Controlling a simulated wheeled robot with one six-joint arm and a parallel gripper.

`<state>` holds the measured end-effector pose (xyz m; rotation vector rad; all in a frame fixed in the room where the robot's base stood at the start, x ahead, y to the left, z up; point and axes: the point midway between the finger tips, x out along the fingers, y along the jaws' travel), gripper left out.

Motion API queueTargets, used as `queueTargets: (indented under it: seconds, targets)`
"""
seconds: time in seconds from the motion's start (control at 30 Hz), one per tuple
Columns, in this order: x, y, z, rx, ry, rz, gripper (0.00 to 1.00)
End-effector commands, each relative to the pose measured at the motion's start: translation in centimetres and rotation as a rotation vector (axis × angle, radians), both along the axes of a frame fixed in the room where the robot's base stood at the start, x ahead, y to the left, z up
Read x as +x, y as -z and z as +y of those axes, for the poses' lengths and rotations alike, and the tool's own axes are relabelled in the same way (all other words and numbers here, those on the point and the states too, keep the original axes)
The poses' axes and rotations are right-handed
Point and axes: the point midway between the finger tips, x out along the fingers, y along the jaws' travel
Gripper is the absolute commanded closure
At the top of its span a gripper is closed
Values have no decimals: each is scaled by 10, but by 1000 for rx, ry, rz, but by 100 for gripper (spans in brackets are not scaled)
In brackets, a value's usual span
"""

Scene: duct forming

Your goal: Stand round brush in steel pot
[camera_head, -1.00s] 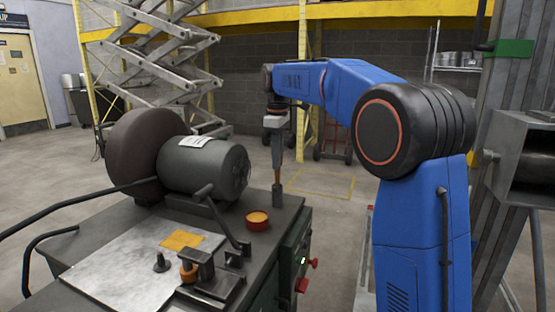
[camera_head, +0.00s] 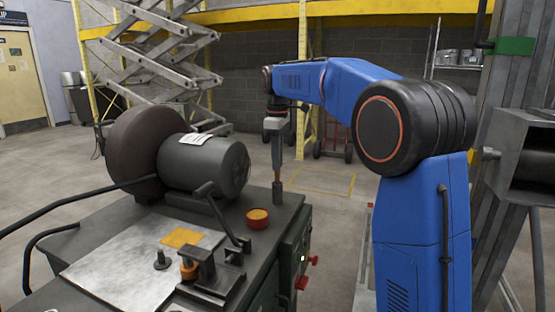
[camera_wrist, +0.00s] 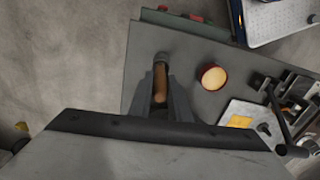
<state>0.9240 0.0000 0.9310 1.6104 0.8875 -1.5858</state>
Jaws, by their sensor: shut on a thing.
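In the wrist view the brush (camera_wrist: 160,83) shows between the two grey fingers of my gripper (camera_wrist: 160,98), with a dark grey rounded end beyond the wood. I cannot make out the steel pot in either view. Whether the brush touches the surface is unclear.
A red round tin (camera_head: 257,219) with a cream top stands just left of the brush. A dark motor (camera_head: 205,166) with a big wheel (camera_head: 147,150) is further left. A metal plate (camera_head: 135,262) and clamp block (camera_head: 212,282) lie nearer. Open floor lies behind the machine.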

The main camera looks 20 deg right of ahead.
Motion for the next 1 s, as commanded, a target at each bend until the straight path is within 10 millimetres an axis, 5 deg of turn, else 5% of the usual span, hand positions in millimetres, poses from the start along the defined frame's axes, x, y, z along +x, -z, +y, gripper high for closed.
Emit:
queueTargets:
  seconds: [1.0]
  targets:
    - [0,16,0,0,0,0,100]
